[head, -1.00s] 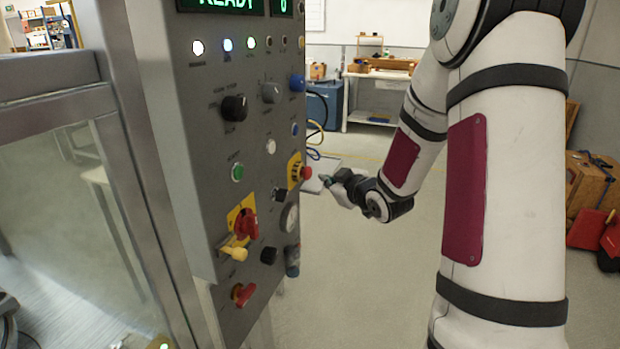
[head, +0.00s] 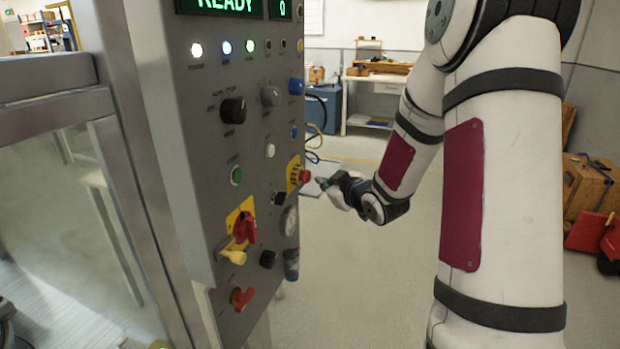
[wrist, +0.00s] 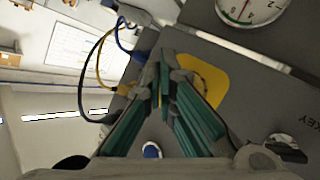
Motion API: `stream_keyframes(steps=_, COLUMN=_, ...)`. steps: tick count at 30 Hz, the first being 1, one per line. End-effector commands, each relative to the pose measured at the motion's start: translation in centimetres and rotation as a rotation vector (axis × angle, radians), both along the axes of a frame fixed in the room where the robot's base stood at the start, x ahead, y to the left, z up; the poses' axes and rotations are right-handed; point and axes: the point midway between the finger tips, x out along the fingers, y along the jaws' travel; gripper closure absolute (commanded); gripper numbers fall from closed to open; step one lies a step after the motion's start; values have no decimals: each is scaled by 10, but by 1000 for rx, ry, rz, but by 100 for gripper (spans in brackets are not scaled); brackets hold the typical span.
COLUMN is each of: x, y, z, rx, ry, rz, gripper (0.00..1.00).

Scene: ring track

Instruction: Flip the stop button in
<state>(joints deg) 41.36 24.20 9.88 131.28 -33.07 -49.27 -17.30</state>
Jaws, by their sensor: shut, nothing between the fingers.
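The red stop button (head: 305,176) stands out from a yellow plate (head: 293,174) near the right edge of the grey control panel. My gripper (head: 319,182) is just to the right of the button in the head view, its tip pointing left at it. Whether the two touch cannot be told. In the wrist view my gripper (wrist: 164,58) is shut and empty, its green-padded fingers meeting at the tips. The yellow plate (wrist: 208,78) shows right behind the fingers there, and the button is hidden by them.
The panel (head: 215,190) also bears a red switch (head: 246,227), a yellow lever (head: 233,255), a lower red knob (head: 242,298), a green button (head: 236,175) and a dial gauge (wrist: 250,8). Cables (wrist: 95,75) hang beside it.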

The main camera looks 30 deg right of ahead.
Motion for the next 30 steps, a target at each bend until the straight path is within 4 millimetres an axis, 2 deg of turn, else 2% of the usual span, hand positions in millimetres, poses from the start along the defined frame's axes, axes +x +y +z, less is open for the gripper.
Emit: stream_keyframes(steps=30, x=7, y=5, z=0, rx=0, ry=1, rz=0, gripper=100)
